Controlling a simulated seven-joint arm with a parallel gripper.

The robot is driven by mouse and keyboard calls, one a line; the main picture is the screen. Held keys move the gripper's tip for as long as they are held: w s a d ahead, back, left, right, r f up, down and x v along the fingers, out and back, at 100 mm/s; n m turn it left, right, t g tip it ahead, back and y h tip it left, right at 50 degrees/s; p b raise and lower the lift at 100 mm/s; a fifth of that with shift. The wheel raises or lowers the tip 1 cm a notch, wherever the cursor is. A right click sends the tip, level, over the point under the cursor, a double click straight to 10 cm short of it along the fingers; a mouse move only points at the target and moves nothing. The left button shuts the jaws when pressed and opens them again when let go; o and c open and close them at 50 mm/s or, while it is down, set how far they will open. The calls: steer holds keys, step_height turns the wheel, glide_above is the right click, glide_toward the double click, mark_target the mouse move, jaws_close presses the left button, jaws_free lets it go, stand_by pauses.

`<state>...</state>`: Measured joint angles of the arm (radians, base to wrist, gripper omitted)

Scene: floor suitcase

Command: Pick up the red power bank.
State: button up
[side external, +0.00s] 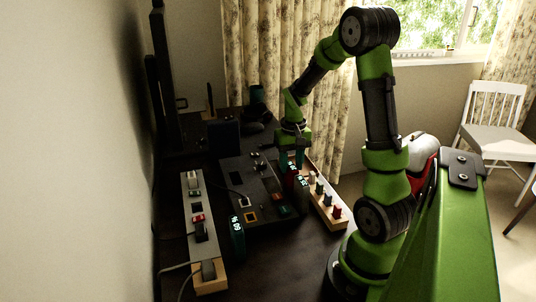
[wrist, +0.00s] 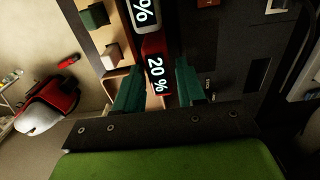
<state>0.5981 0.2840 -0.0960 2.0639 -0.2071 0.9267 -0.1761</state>
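The red power bank (wrist: 146,45) shows in the wrist view with a lit "20 %" on its face. My gripper (wrist: 157,72) is open, with one green finger on each side of the red power bank and no clear grip on it. In the side view, my gripper (side external: 291,157) points down at the panel's right edge, and the red power bank (side external: 291,170) is small and partly hidden just below it. A pale power bank (wrist: 145,28) with a lit "%" sits right beside the red one in the wrist view.
A dark panel (side external: 236,174) with sockets lies on the dark table. A wooden strip (side external: 329,213) with several coloured blocks stands to its right. A power strip (side external: 187,215) and a dark green power bank (side external: 237,243) are at the near left. Bare table lies at the front.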

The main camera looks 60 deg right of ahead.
mark_target(291, 175)
step_height(291, 175, down, 5)
steer(key=shift+s+r, duration=0.1)
steer(key=shift+s, duration=0.05)
jaws_close()
